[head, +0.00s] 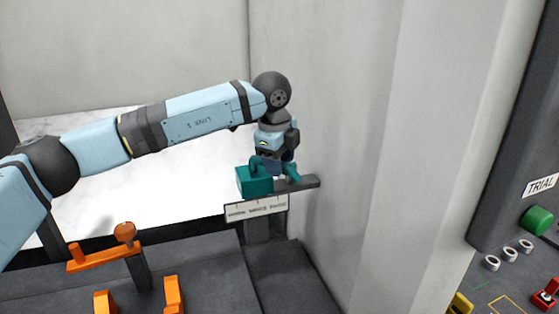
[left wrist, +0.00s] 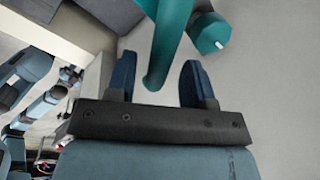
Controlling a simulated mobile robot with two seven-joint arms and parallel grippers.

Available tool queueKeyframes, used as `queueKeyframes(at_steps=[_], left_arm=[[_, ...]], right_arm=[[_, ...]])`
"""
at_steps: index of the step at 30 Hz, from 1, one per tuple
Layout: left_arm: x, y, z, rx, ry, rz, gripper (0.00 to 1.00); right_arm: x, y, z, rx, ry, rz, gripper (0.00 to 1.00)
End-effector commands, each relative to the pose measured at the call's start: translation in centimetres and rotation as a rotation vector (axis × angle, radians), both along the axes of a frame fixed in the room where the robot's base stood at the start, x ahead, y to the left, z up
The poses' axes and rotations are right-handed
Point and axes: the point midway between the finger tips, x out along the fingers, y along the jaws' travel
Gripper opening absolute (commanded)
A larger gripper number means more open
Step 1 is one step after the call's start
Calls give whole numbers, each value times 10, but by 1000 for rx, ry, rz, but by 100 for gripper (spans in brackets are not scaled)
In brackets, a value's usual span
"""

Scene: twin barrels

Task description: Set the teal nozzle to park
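The teal nozzle (head: 255,182) has a block-like body with a curved teal part above it and sits at a dark rail. A white scale plate (head: 257,209) with small print, too small to read, is below it. My left gripper (head: 271,166) points down at the teal parts and partly hides them. In the left wrist view my left gripper (left wrist: 160,82) is open, with two blue fingers apart. A teal bar (left wrist: 168,45) reaches between them, with a visible gap on each side. A teal knob-like end (left wrist: 208,33) is beyond the right finger. My right gripper is not in view.
The dark rail (head: 308,182) runs on to the right, close to a pale wall (head: 340,120). An orange fixture with a ball knob (head: 124,232) stands at front left. A panel at right carries a green button (head: 537,220) and a red switch (head: 545,292).

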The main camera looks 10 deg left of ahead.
Motion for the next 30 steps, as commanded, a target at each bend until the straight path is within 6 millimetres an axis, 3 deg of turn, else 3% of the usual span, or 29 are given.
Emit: queueKeyframes(at_steps=[6,10,21,30], left_arm=[[-1,0,2,-1,0,-1,48],[-3,1,15,0,-2,-1,48],[-18,6,94,-1,-3,-1,48],[-25,8,132,0,0,-1,48]], right_arm=[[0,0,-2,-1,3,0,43],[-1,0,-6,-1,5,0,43],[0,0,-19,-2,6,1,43],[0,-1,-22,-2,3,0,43]])
